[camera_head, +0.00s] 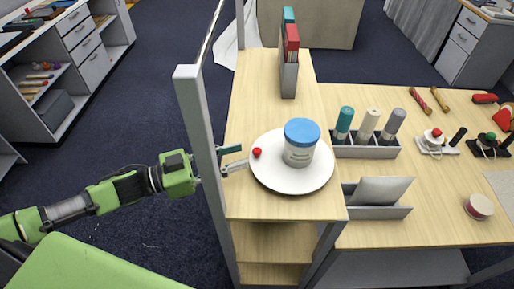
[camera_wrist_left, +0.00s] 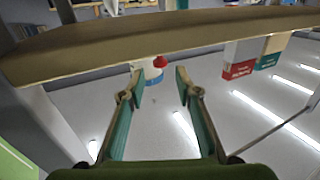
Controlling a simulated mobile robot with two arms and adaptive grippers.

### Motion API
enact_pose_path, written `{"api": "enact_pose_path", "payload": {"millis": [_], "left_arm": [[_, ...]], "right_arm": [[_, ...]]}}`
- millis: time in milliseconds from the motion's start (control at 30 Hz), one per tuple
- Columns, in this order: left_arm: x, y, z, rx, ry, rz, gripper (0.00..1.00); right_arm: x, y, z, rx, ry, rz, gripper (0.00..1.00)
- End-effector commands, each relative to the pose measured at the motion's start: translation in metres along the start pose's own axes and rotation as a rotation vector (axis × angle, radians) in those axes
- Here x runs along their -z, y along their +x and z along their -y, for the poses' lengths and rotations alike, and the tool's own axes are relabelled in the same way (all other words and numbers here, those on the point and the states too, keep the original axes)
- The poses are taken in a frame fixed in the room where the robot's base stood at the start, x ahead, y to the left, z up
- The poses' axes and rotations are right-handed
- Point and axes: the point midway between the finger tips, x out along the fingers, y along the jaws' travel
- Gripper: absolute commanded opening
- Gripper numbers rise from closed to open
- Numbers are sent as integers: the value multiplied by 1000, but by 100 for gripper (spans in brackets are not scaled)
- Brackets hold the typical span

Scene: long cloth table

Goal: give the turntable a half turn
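The turntable (camera_head: 290,183) is a round white disc on the wooden table, with a red knob (camera_head: 257,152) at its left rim. A white jar with a blue lid (camera_head: 301,140) stands upright on the disc. My left gripper (camera_head: 244,157) is at the disc's left edge, with its fingers apart and pointing at the knob. In the left wrist view, which appears upside down, the open gripper (camera_wrist_left: 158,82) has the red knob (camera_wrist_left: 160,62) ahead, in line with the gap. No contact with the knob is visible. My right gripper is not in view.
A grey post (camera_head: 200,120) rises at the table's left edge, close to my left arm. A rack of bottles (camera_head: 365,149) and a grey tray (camera_head: 378,212) stand right of the disc. Books (camera_head: 289,65) stand behind. Bare wood (camera_head: 265,204) lies in front.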

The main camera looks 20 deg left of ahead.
Motion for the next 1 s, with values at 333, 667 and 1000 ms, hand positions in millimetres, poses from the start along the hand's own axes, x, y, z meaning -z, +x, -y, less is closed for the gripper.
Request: {"api": "enact_pose_path", "payload": {"millis": [333,667,1000], "left_arm": [[3,46,1,1,0,-3,31],[0,62,0,0,1,1,31],[0,62,0,0,0,1,0]], "right_arm": [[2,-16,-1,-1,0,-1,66],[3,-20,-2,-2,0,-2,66],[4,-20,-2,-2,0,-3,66]]}}
